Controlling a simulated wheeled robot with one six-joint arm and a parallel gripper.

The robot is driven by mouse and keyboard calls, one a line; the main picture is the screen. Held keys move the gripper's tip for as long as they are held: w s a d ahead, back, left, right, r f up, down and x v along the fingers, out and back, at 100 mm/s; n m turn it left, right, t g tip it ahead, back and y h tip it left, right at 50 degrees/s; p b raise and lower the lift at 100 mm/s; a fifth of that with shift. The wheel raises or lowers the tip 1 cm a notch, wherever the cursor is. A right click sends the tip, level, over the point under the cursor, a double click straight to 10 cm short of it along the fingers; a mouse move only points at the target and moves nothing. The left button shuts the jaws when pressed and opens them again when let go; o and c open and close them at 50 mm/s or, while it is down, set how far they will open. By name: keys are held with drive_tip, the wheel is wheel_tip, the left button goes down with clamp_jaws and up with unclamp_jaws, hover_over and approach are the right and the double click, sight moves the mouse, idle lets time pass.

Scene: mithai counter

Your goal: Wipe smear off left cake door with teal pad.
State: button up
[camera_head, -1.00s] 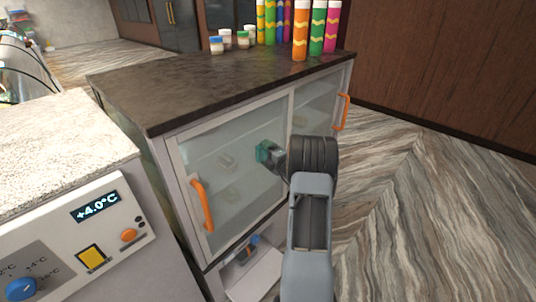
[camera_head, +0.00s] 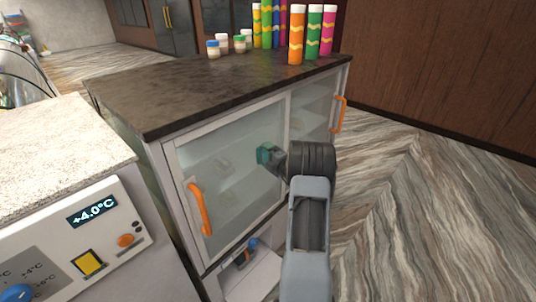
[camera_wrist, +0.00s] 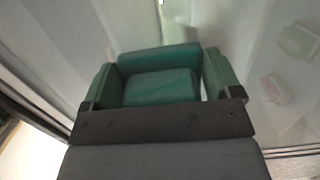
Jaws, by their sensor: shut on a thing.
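The left cake door (camera_head: 225,205) is a framed glass panel with an orange handle (camera_head: 199,208) at its left side. My gripper (camera_head: 266,156) is shut on the teal pad (camera_head: 262,154), in front of the right part of this door's glass. In the wrist view the teal pad (camera_wrist: 160,86) sits between the two green fingers, facing the glass. I cannot tell whether the pad touches the glass. I cannot make out a distinct smear; the glass looks hazy, and my gripper and arm hide part of the door.
The right door (camera_head: 312,105) has its own orange handle (camera_head: 340,114). Bright tubes (camera_head: 297,35) and small jars (camera_head: 221,44) stand on the dark counter top (camera_head: 200,85). A stone-topped unit (camera_head: 55,140) with a control panel (camera_head: 85,235) stands close on the left. Floor at right is clear.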

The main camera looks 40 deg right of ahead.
drive_tip(key=shift+f+b, duration=3.1)
drive_tip(key=shift+f, duration=2.2)
drive_tip(key=shift+s, duration=0.1)
drive_tip(key=p, duration=0.2)
approach(263, 171)
drive_tip(key=shift+w+d+r, duration=0.1)
drive_tip(key=shift+w+d, duration=0.1)
drive_tip(key=shift+w, duration=0.35)
drive_tip(key=s, duration=0.3)
drive_tip(key=shift+d+p, duration=0.3)
